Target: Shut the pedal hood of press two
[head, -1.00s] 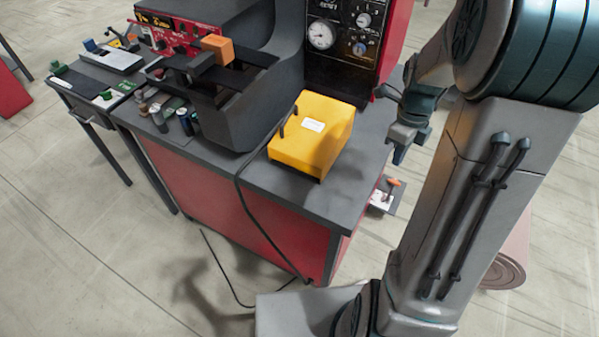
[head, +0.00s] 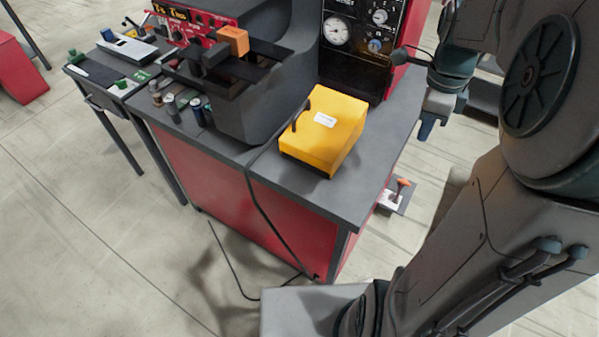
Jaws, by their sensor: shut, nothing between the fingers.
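A yellow box-shaped hood (head: 330,134) with a white label and a black handle on its left side sits on the grey bench top in front of the press (head: 262,85). A dark strip shows under its front edge; I cannot tell how far open it is. A sign on the press (head: 175,12) seems to end in "Two". My gripper (head: 426,130) is shut and empty, pointing down beyond the bench's right edge, to the right of the hood and apart from it. No pedal shows.
A black panel with a gauge (head: 337,32) and knobs stands behind the hood. An orange block (head: 232,41) is on the press. Small cylinders (head: 172,108) stand left. A dark cable (head: 262,215) hangs down the red bench front. Bare bench top lies right of the hood.

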